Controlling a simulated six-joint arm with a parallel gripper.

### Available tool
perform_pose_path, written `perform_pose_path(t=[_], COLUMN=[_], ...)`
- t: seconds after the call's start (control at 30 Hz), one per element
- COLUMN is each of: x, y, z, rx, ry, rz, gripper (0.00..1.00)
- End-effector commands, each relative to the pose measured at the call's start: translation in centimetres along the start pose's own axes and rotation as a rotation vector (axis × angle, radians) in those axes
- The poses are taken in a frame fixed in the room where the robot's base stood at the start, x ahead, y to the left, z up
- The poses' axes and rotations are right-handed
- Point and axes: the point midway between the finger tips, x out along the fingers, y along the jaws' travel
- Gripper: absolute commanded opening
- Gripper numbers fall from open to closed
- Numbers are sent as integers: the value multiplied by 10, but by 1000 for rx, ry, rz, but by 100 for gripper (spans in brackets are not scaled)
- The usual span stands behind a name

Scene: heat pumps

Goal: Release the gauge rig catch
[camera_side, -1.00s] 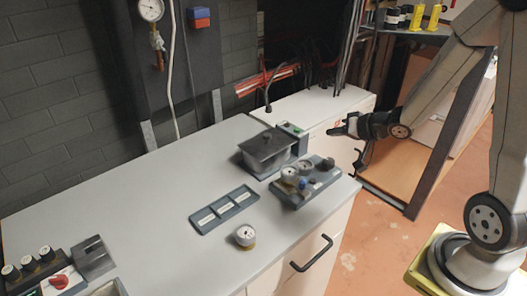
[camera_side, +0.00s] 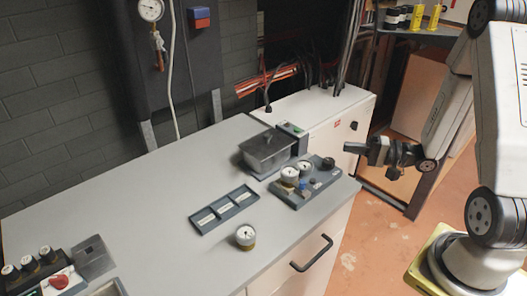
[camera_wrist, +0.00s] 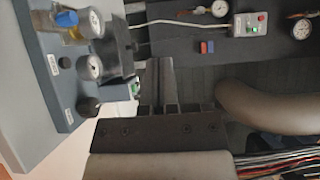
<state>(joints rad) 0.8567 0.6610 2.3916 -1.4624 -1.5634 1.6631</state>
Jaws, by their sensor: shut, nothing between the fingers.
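The gauge rig (camera_side: 318,184) is a dark grey block at the right front of the bench. It carries round gauges (camera_side: 289,174), a small blue part (camera_side: 303,183) and a black knob (camera_side: 328,163). In the wrist view the rig (camera_wrist: 62,85) fills the left side, with its gauges (camera_wrist: 90,67) and black knob (camera_wrist: 88,106). I cannot tell which part is the catch. My gripper (camera_side: 348,147) is shut and empty, to the right of the rig and above it, apart from it. Its dark fingers (camera_wrist: 158,68) show mid-frame in the wrist view.
A grey lidded box (camera_side: 268,152) and a green-button box (camera_side: 293,130) stand behind the rig. A labelled tray (camera_side: 224,209) and a loose gauge (camera_side: 245,237) lie to its left. A white cabinet (camera_side: 335,110) is behind my gripper.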

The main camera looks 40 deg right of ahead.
Motion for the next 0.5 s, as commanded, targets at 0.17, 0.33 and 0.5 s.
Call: perform_pose_path(t=[0.17,0.33,0.5], x=[0,0,0], y=[33,68,100], z=[0,0,0], rx=[4,3,0], ry=[1,1,1], rz=[1,2,2], gripper=[0,0,0])
